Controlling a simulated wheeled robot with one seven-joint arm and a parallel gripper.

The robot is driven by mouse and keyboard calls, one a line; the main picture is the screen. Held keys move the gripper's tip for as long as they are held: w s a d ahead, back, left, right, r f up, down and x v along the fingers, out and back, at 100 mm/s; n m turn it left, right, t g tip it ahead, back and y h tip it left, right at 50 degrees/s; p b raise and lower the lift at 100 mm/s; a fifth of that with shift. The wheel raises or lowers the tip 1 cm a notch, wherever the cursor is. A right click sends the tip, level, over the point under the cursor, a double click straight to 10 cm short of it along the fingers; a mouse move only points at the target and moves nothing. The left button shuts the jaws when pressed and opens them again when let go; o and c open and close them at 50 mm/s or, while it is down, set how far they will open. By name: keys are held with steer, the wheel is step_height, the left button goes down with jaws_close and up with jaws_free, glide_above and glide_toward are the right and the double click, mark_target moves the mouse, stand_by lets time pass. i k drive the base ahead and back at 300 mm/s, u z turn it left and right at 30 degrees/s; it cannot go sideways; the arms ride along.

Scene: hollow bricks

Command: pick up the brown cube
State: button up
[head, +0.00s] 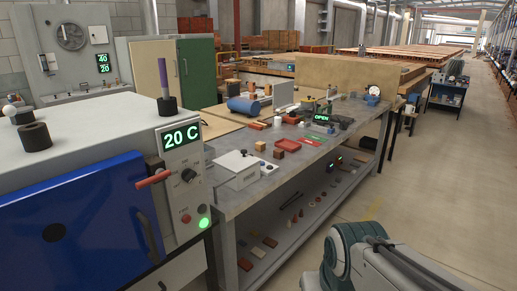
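Several small blocks lie on the grey workbench (247,193) in the middle of the head view. A small dark brown cube (279,153) sits near the bench's front edge, just in front of a flat reddish-brown block (288,144). A lighter tan cube (260,146) stands to its left. The cubes are small in this view. Part of my arm shows at the lower right, well apart from the cubes. My gripper is out of the picture.
A red tray (309,141) and an "OPEN" display (322,118) lie to the right. A blue-fronted oven (75,215) fills the left. A lower shelf (300,215) holds small items. The floor (420,185) at right is clear.

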mark_target(279, 153)
steer(key=z, duration=0.7)
steer(key=i, duration=2.65)
steer(key=u, duration=1.3)
steer(key=i, duration=0.45)
steer(key=u, duration=0.3)
